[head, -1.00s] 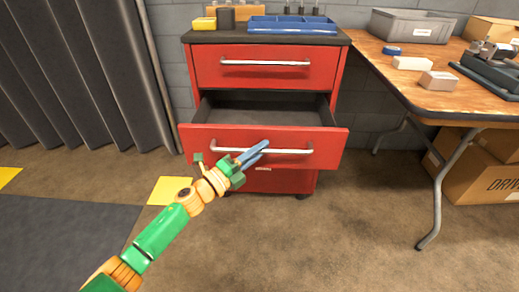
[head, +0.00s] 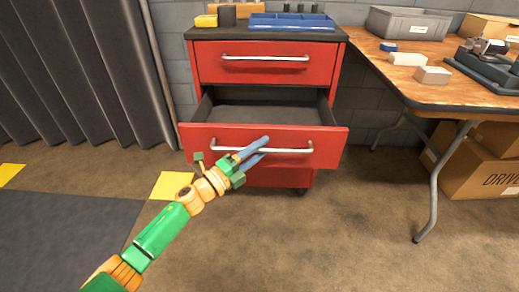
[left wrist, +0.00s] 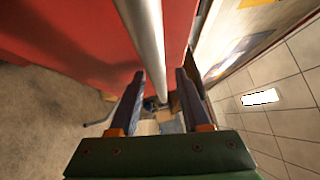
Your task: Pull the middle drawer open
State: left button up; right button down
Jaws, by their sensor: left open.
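The red cabinet's middle drawer (head: 320,137) stands pulled out, and its grey empty inside shows in the head view. Its silver bar handle (head: 290,150) runs across the front. The top drawer (head: 266,66) is shut. My left gripper (head: 262,147) is at the handle's middle with blue-grey fingers open. In the left wrist view the handle bar (left wrist: 148,40) runs down to between the two open fingers (left wrist: 165,88), with the red drawer front (left wrist: 75,35) beside it. I cannot tell whether the fingers touch the bar. My right gripper does not show.
A blue tray (head: 293,22) and small items stand on the cabinet top. A wooden table (head: 440,88) with a grey bin (head: 408,24) and boxes is at right, its metal leg (head: 437,185) nearby. A grey curtain (head: 80,70) hangs left. The floor in front is clear.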

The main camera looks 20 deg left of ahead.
pick_arm(q)
jog(key=shift+s+a, duration=0.15)
jog(key=shift+s, duration=0.05)
jog(key=p+v, duration=0.1)
jog(key=v, duration=0.5)
jog(key=shift+s, duration=0.3)
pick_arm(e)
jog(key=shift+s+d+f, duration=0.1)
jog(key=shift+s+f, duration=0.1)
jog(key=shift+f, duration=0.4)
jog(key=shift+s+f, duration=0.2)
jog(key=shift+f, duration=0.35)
pick_arm(q)
jog(key=shift+a+f, duration=0.1)
